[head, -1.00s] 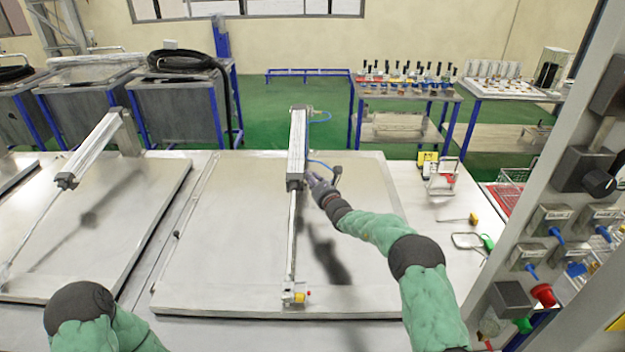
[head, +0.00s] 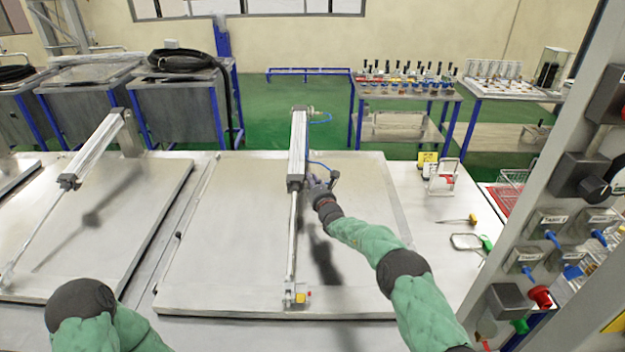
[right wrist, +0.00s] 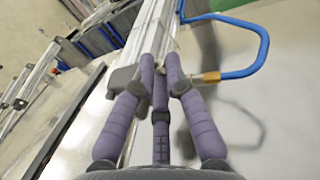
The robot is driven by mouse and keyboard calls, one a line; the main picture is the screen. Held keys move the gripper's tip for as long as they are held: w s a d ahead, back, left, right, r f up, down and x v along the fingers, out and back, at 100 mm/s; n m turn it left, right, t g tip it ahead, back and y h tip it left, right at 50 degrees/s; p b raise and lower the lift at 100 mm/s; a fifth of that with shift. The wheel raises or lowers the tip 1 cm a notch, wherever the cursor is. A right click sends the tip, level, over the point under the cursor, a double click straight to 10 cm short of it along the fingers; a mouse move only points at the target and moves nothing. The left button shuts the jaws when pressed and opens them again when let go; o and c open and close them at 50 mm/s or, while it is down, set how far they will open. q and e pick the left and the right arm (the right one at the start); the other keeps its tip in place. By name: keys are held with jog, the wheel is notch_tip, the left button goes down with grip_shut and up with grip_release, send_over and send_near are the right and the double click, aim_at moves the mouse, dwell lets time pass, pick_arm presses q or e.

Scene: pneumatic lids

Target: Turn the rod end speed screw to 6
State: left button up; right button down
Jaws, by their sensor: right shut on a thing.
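The pneumatic cylinder (head: 298,148) is a grey bar above the middle metal lid (head: 235,220), with its thin rod (head: 292,240) running toward the lid's near edge. My right gripper (head: 311,182) is at the cylinder's rod end, on its right side. In the right wrist view, its purple fingers (right wrist: 162,62) close together beside the cylinder body (right wrist: 135,55). They are shut on the small rod end speed screw, which is mostly hidden between the fingertips. Its number marking cannot be read. My left gripper is out of view; only part of that arm shows at lower left.
A blue air hose (right wrist: 262,45) with a brass fitting (right wrist: 210,77) loops close to the right fingers. A second lid (head: 90,225) with its cylinder lies left. A screwdriver (head: 457,220) lies on the table at right. A valve panel (head: 560,220) stands at far right.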

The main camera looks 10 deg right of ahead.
jog(key=shift+d+r, duration=0.1)
jog(key=shift+r, duration=0.1)
jog(key=c, duration=1.6)
grip_release()
jog(key=shift+f, duration=0.1)
jog(key=shift+s+d, duration=0.2)
jog(key=shift+s, duration=1.8)
jog(key=shift+s+d, duration=0.2)
jog(key=shift+s, duration=1.8)
jog(key=shift+s+d, duration=0.2)
jog(key=shift+s, duration=1.8)
